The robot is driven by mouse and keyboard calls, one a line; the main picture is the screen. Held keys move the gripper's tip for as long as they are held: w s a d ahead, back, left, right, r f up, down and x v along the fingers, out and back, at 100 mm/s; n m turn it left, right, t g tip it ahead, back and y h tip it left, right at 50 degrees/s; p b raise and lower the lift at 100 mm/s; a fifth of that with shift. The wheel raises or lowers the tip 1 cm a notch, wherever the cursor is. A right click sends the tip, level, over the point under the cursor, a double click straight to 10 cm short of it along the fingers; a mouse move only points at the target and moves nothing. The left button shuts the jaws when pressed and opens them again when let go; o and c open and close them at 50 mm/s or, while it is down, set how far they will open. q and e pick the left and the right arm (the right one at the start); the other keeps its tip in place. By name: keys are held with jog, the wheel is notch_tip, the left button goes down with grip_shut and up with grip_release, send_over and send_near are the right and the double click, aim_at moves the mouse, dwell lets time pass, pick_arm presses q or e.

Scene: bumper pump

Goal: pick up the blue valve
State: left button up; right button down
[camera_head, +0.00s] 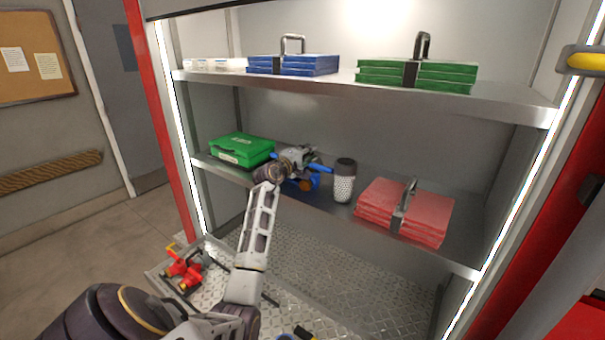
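The blue valve (316,181) is on the middle shelf, between the green case and a dark-topped cup. It is partly hidden behind my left gripper and wrist. My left gripper (305,163) reaches in from the lower left and is right at the valve, overlapping it in the picture. Blue parts show to the right of and below the gripper. The fingers are small and mixed with the valve, so I cannot tell whether they are closed on it or touching it. My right gripper is not in view.
The middle shelf (270,186) also holds a green case (241,149), a patterned cup (343,181) close right of the valve, and red cases (406,209). The top shelf (345,86) carries blue (293,65) and green cases (417,75). A red valve item (184,268) lies low at left.

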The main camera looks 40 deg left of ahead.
pick_arm(q)
jog(key=shift+c, duration=0.5)
grip_shut()
jog(key=shift+f, duration=0.1)
jog(key=shift+r, duration=0.3)
